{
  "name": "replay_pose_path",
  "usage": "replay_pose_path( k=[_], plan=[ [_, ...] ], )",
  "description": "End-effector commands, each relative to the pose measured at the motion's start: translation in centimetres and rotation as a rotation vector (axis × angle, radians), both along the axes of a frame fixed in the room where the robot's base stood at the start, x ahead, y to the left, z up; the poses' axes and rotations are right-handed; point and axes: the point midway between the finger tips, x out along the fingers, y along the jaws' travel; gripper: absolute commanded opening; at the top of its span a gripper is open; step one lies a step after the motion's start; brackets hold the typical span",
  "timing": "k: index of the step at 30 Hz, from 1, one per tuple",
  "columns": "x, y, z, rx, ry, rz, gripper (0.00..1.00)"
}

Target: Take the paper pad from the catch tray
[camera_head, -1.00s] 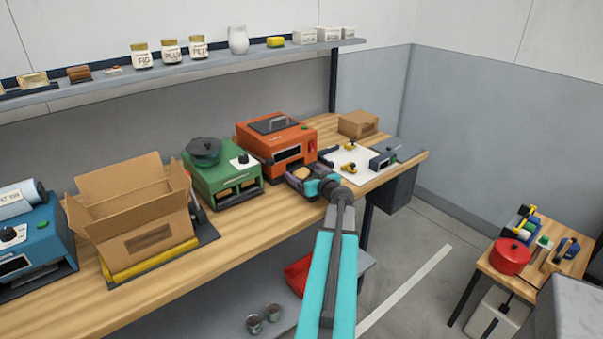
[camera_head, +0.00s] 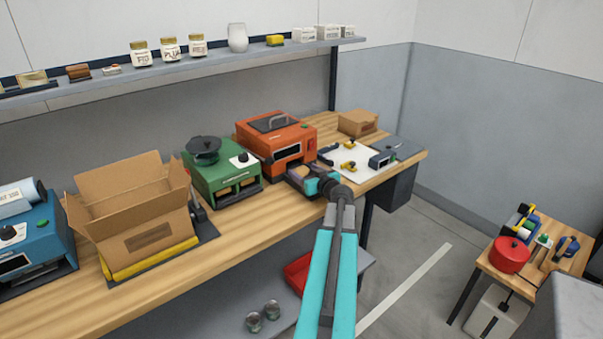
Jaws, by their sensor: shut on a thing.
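The catch tray (camera_head: 290,174) is the dark tray at the front of the orange machine (camera_head: 276,138) on the wooden bench. A small tan pad (camera_head: 304,171), seemingly the paper pad, shows at the tray, partly hidden by my gripper. My gripper (camera_head: 311,181) is at the tray's front right, its jaws shut on the pad. The fingertips are small and partly covered by my wrist, so the exact grip is hard to see.
A green machine (camera_head: 222,178) stands left of the orange one, then an open cardboard box (camera_head: 136,208). A white board with small tools (camera_head: 350,163) and a small carton (camera_head: 358,123) are to the right. The bench's front strip (camera_head: 240,225) is clear.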

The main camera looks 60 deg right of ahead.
Motion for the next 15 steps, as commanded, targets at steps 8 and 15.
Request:
replay_pose_path(
  k=[8,15],
  plan=[
    [0.0,0.0,0.2,0.000,-0.001,0.000,0.45],
    [0.0,0.0,1.2,-0.001,0.000,0.001,0.45]
  ],
)
